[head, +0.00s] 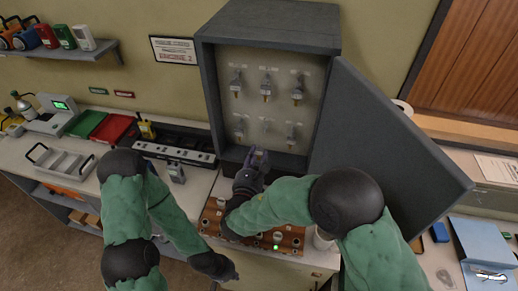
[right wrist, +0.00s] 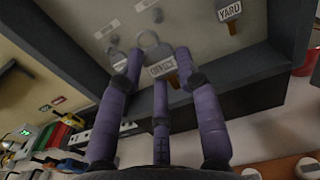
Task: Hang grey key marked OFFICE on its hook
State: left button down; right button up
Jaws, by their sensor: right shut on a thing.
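The key cabinet (head: 272,30) stands open on the counter, with several keys on hooks on its back panel. My right gripper (head: 258,158) is at the cabinet's lower front opening. In the right wrist view, its purple fingers (right wrist: 165,85) are shut on the grey key marked OFFICE (right wrist: 160,70), whose lettering shows between them. The key is close to the back panel; whether it touches a hook I cannot tell. A tag marked YARD (right wrist: 230,10) hangs nearby. My left gripper (head: 232,277) is low in front of the counter; its fingers are too unclear to read.
The open cabinet door (head: 385,135) juts out to the right. A brown panel with knobs (head: 290,238) lies below my right arm. A dark rack (head: 178,150) stands left of the cabinet. A blue folder (head: 482,245) lies at the far right.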

jog(key=shift+w, duration=0.15)
jog(key=shift+w+d+f+b, duration=0.15)
jog(key=shift+w+f, duration=0.1)
jog(key=shift+w, duration=0.55)
jog(key=shift+w+d+f+b, duration=0.2)
jog(key=shift+w, duration=0.55)
jog(key=shift+w+d+f+b, duration=0.15)
jog(key=shift+w+f, duration=0.1)
jog(key=shift+w, duration=0.55)
jog(key=shift+w+b, duration=0.2)
jog(key=shift+b, duration=0.15)
jog(key=shift+b, duration=0.35)
jog(key=shift+w+d+b, duration=0.2)
jog(key=shift+w+b, duration=0.2)
jog(key=shift+w, duration=0.35)
jog(key=shift+w+d+b, duration=0.15)
jog(key=shift+w+b, duration=0.6)
jog(key=shift+w, duration=0.05)
dwell(1.1)
jog(key=shift+f+b, duration=0.25)
jog(key=shift+b, duration=0.2)
dwell(0.5)
